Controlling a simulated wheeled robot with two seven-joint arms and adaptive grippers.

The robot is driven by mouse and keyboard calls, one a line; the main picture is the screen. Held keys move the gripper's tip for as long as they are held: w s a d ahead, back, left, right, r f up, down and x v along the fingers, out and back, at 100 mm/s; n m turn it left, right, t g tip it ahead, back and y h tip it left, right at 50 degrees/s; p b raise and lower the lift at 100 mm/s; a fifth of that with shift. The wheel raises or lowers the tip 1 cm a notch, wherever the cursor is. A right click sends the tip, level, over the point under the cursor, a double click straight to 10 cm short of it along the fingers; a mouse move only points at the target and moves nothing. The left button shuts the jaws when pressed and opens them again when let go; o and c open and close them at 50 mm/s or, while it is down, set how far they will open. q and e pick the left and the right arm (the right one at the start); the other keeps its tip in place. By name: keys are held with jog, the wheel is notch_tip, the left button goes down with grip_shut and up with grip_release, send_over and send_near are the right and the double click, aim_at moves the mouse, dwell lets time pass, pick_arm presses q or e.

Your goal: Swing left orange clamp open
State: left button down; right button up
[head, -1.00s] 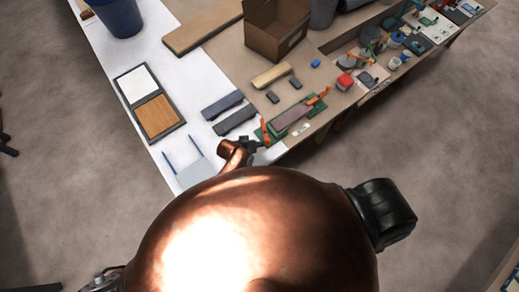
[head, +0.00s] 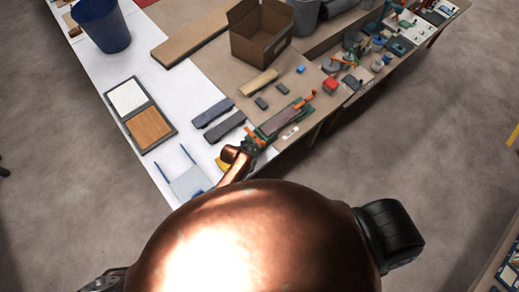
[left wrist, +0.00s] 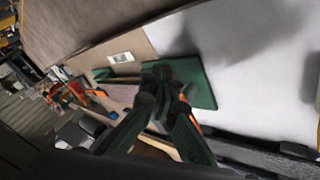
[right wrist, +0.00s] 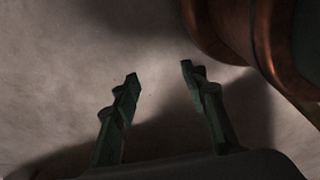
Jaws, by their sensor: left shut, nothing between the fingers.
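The left orange clamp (head: 260,141) stands at the near left end of a green fixture (head: 306,112) that holds a brownish plate (head: 280,122). A second orange clamp (head: 304,103) is at the fixture's far end. My left gripper (head: 252,146) is right at the left clamp and partly covers it. In the left wrist view, my left gripper (left wrist: 158,72) is shut in front of the green base (left wrist: 204,88), with a bit of orange clamp (left wrist: 184,95) beside its fingers. I cannot tell whether they touch. My right gripper (right wrist: 160,73) is open and empty above the floor.
A pale tray with blue handles (head: 188,184), dark blocks (head: 213,112) and a framed wood panel (head: 150,130) lie left of the fixture. A cardboard box (head: 262,40) and a blue bin (head: 103,28) stand farther back. The table's near edge is close to the fixture.

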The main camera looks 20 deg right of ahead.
pick_arm(q)
jog(key=shift+s+a+p, duration=0.25)
jog(key=shift+a+p, duration=0.15)
jog(key=shift+a, duration=0.05)
jog(key=a, duration=0.1)
jog(key=s+p, duration=0.1)
jog(key=a+p, duration=0.1)
jog(key=shift+s+a+f, duration=0.25)
jog(key=shift+s+a, duration=0.05)
jog(key=s+a+r, duration=0.1)
jog(key=s+r, duration=0.5)
jog(key=r, duration=0.1)
jog(key=shift+s+a+r, duration=0.15)
jog(key=shift+a+r, duration=0.05)
jog(key=shift+a, duration=0.1)
pick_arm(e)
jog(key=shift+s+d+r, duration=0.2)
jog(key=shift+s+r, duration=0.15)
jog(key=shift+r, duration=0.3)
jog(key=shift+s+d+r, duration=0.2)
jog(key=shift+s+r, duration=0.15)
jog(key=shift+r, duration=0.25)
